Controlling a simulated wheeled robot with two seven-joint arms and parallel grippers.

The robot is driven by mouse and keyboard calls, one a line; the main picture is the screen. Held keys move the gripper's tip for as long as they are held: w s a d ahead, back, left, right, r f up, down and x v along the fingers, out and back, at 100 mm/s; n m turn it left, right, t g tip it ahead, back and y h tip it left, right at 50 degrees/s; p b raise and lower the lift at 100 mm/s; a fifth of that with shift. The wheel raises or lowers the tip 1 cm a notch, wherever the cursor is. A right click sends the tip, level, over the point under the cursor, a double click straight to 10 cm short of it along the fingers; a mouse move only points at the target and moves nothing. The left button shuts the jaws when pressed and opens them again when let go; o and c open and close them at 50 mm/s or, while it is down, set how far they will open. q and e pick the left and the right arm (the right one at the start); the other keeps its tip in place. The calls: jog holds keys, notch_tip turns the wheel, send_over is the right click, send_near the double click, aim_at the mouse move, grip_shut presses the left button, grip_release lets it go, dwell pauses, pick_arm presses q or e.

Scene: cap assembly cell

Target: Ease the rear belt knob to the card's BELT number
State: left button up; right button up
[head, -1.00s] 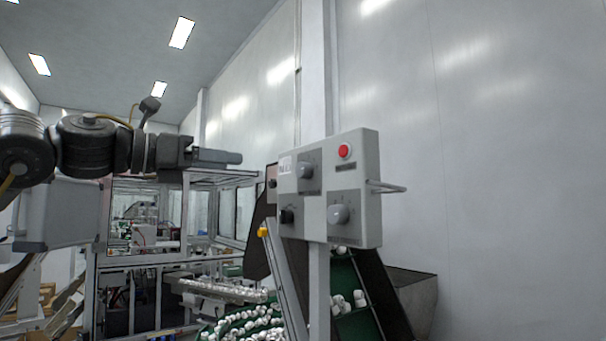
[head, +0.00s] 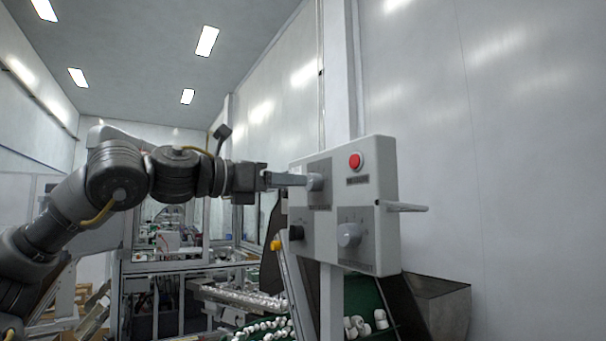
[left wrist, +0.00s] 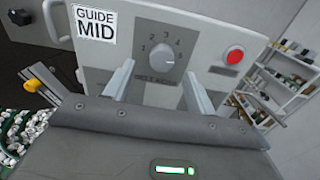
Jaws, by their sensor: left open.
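A grey control box (head: 375,225) carries the dials. The upper grey knob (head: 316,183) sits on a dark plate, partly hidden by my left gripper (head: 303,180). In the left wrist view this knob (left wrist: 163,58) has numbers around it, 1 to 4 readable, and a blurred label below. Its exact setting is hard to read. My left gripper (left wrist: 157,75) is open, its two fingers on either side of the knob; contact cannot be told. A white card (left wrist: 96,26) reads "GUIDE MID"; I see no BELT number on it. My right gripper is not in view.
A second grey knob (head: 349,234) is lower on the box, with a black knob (head: 296,232) to its left. A red button (head: 355,160) is at the top. A bar handle (head: 407,207) juts out at the right. White caps (head: 262,328) lie below.

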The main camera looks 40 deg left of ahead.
aim_at(313, 183)
pick_arm(q)
jog(key=p+x, duration=0.1)
jog(key=x, duration=0.2)
jog(key=shift+w+d+r, duration=0.1)
jog(key=shift+w+d, duration=0.15)
jog(key=shift+w, duration=0.05)
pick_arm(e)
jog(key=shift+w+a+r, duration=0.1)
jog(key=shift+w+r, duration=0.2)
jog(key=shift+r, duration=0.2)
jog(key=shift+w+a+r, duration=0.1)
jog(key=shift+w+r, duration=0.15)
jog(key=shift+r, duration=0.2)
pick_arm(q)
jog(key=shift+w, duration=0.15)
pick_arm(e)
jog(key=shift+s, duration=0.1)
pick_arm(q)
jog(key=shift+c, duration=0.4)
jog(key=c, duration=0.9)
